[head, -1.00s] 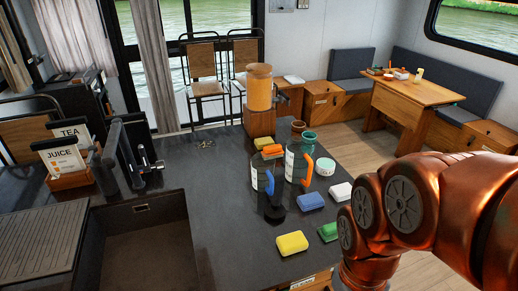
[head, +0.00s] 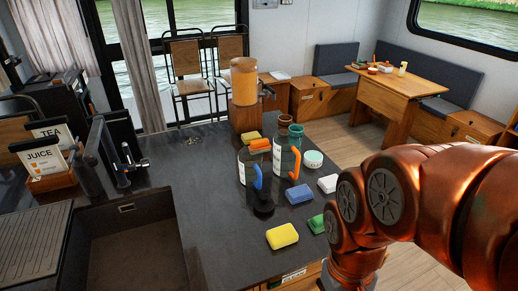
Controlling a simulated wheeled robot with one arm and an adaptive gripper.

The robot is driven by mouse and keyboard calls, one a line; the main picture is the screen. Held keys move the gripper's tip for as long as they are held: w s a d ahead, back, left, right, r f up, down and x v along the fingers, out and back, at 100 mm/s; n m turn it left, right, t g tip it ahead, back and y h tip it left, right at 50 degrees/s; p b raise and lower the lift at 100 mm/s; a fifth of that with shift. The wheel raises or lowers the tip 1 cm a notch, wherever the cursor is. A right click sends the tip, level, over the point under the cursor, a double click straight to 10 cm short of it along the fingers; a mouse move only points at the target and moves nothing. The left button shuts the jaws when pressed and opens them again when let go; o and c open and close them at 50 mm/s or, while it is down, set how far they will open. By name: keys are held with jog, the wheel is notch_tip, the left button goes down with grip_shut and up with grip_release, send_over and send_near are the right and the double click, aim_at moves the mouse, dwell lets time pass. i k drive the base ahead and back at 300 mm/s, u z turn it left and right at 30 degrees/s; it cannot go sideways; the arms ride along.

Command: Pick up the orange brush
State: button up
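An orange item (head: 259,145), possibly the brush, shows on the dark counter behind and between two clear jugs; its lower part is hidden and I cannot make out bristles. One jug has a blue handle (head: 259,177) and the other an orange handle (head: 294,165). My copper-coloured arm fills the right side of the head view, and its end lies outside the picture. My gripper is not visible, so I cannot see whether it holds anything.
Yellow (head: 282,236), blue (head: 299,194), green (head: 317,223) and white (head: 327,183) blocks lie in front of and beside the jugs. A sink (head: 130,245) is at left.

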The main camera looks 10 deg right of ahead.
aim_at(263, 145)
jog(key=z, duration=2.4)
jog(key=i, duration=3.6)
jog(key=z, duration=2.75)
jog(key=k, duration=2.35)
